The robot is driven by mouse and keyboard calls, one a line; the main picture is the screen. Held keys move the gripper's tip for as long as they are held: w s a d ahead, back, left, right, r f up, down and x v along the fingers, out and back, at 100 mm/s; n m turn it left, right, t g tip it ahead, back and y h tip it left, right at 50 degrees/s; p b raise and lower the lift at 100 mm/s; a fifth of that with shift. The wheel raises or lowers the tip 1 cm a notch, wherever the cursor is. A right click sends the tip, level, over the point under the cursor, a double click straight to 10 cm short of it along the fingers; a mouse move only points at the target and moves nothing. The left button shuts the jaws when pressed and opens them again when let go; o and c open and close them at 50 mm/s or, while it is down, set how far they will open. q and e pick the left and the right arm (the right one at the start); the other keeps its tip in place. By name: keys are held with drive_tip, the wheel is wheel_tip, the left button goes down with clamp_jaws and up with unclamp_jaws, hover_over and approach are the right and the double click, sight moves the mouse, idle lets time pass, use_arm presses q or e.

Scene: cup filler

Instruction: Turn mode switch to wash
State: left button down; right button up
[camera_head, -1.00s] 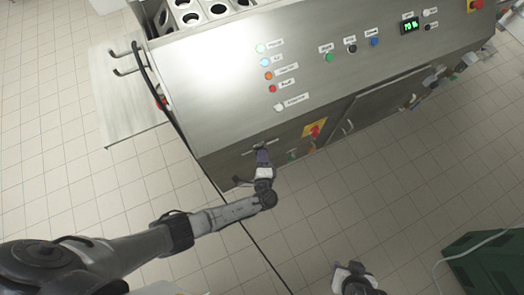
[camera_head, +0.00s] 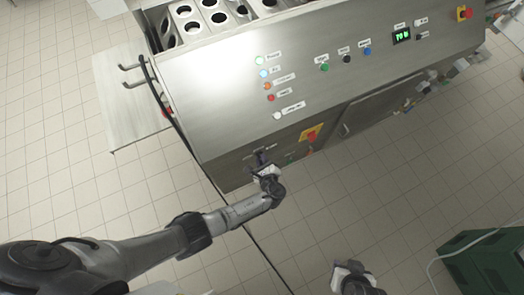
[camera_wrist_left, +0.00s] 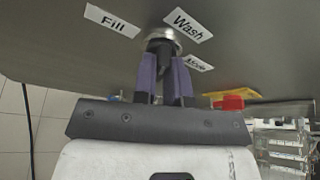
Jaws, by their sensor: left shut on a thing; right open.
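The mode switch (camera_wrist_left: 161,43) is a dark knob on a round metal base, in the left wrist view at the top middle. A "Fill" label (camera_wrist_left: 112,21) is at its left and a "Wash" label (camera_wrist_left: 187,25) at its upper right. A partly hidden label, seemingly "Mode", is at its right. My left gripper (camera_wrist_left: 163,62) is shut on the knob with its purple fingers. In the head view the left gripper (camera_head: 262,160) is at the lower front panel of the machine, hiding the switch. My right gripper (camera_head: 352,270) is open and empty over the floor.
The steel machine (camera_head: 225,80) carries buttons and lamps on its sloped panel. A red emergency knob on a yellow plate (camera_head: 312,134) sits just right of my left gripper; it also shows in the left wrist view (camera_wrist_left: 228,102). A green crate (camera_head: 490,262) stands at lower right.

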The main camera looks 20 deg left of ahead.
use_arm(q)
drive_tip(key=shift+w+d+m+g+y+p, duration=0.15)
drive_tip(key=shift+m+g+y+p, duration=0.55)
drive_tip(key=shift+m, duration=1.1)
drive_tip(key=shift+g, duration=0.4)
drive_tip(key=c, duration=1.2)
unclamp_jaws()
drive_tip(key=shift+o, duration=0.2)
drive_tip(key=v, duration=0.7)
drive_tip(key=shift+d+p, duration=0.25)
drive_tip(key=shift+p, duration=0.05)
